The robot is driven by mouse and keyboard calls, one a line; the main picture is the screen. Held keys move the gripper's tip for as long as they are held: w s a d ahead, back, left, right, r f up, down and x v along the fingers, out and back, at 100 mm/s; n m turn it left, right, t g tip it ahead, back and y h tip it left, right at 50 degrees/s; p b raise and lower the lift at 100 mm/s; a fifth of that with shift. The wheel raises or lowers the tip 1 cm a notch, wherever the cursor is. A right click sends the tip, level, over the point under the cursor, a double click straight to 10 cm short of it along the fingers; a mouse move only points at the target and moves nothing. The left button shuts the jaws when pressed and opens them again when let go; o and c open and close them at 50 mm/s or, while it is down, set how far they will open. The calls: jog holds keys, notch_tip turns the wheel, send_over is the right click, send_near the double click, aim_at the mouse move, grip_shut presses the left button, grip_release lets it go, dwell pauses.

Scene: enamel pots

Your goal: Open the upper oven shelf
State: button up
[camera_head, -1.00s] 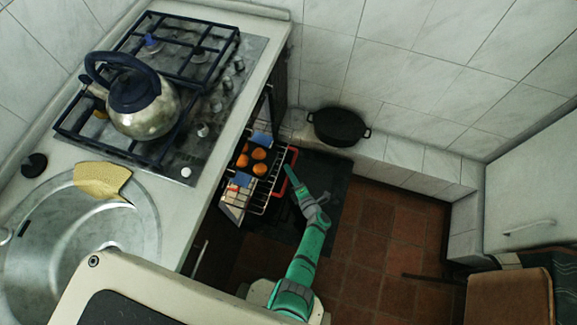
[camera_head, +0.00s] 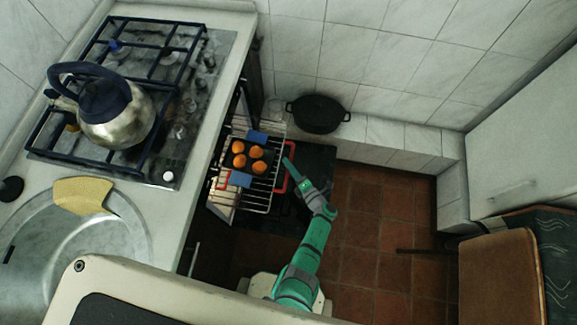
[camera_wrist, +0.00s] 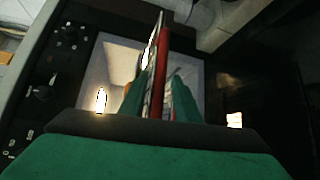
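The upper oven shelf is a wire rack (camera_head: 262,196) with a red front edge (camera_head: 290,181). It stands well out of the oven below the hob. Its red edge (camera_wrist: 161,75) runs upright between my fingers in the wrist view. My gripper (camera_head: 288,165) is at this front edge, and the green fingers (camera_wrist: 160,98) lie close on both sides of it and look shut on it. The exact contact is dark and partly hidden by the gripper's body. A dark tray with orange muffins (camera_head: 256,152) and blue ends sits on the rack.
The hob with a kettle (camera_head: 115,118) and the sink (camera_head: 100,235) are on the counter at left. A black pot (camera_head: 318,114) stands on the tiled ledge behind the shelf. A chair (camera_head: 495,280) stands at right. Tiled floor (camera_head: 375,230) between is clear.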

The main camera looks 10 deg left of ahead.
jog(key=shift+s, duration=0.1)
jog(key=v, duration=1)
jog(key=shift+s+d, duration=0.2)
jog(key=shift+d, duration=0.15)
jog(key=shift+a, duration=0.1)
jog(key=s+d+r+m+t+h, duration=0.1)
jog(key=s+r+m+h, duration=0.3)
jog(key=s+r+m, duration=0.4)
jog(key=s+d+r+m+t+h, duration=0.1)
jog(key=s+r+m+h, duration=0.3)
jog(key=s+r+m, duration=0.5)
jog(key=s+d+r+m+t+h, duration=0.1)
jog(key=s+r+m+h, duration=0.3)
jog(key=r, duration=1.4)
jog(key=s+m+t, duration=0.1)
jog(key=s+m, duration=0.3)
jog(key=m, duration=0.4)
jog(key=shift+s+r, duration=0.15)
jog(key=shift+r, duration=0.05)
